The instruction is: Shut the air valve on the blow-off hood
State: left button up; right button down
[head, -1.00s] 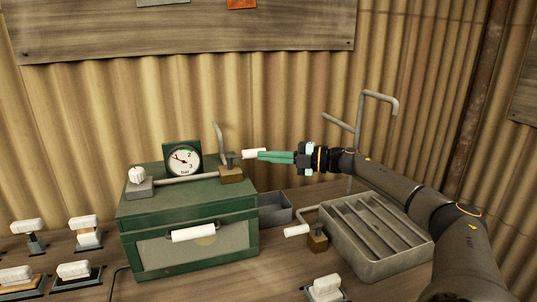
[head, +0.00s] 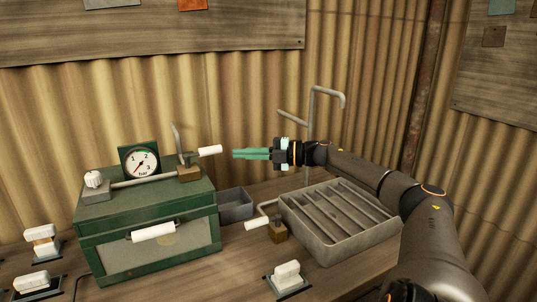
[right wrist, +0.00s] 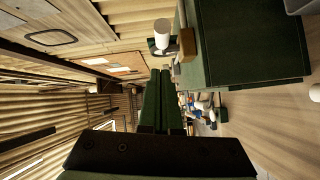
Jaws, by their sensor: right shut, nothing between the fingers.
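A green box (head: 148,238) with a window and white front handle stands on the bench; no label tells whether it is the blow-off hood. On its top, a grey pipe ends at a brass valve block (head: 189,173). The valve's white-tipped lever (head: 210,150) points right; it also shows in the right wrist view (right wrist: 162,30). A pressure gauge (head: 141,161) stands behind the pipe. My right gripper (head: 234,154), with green fingers, is shut and empty, a small gap right of the lever tip. Its fingers also show in the right wrist view (right wrist: 160,72). My left gripper is out of view.
A grey slatted tray (head: 340,250) stands right, with a bent pipe behind it. A second brass block (head: 278,231) with a white-tipped lever (head: 256,224) sits at its left. A small grey bin (head: 235,206) and several white-topped switches (head: 287,274) are on the bench.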

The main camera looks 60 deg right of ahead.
jog(key=s+d, duration=0.4)
jog(key=shift+d+r+p, duration=0.2)
jog(key=shift+d+p, duration=0.15)
jog(key=shift+p, duration=0.05)
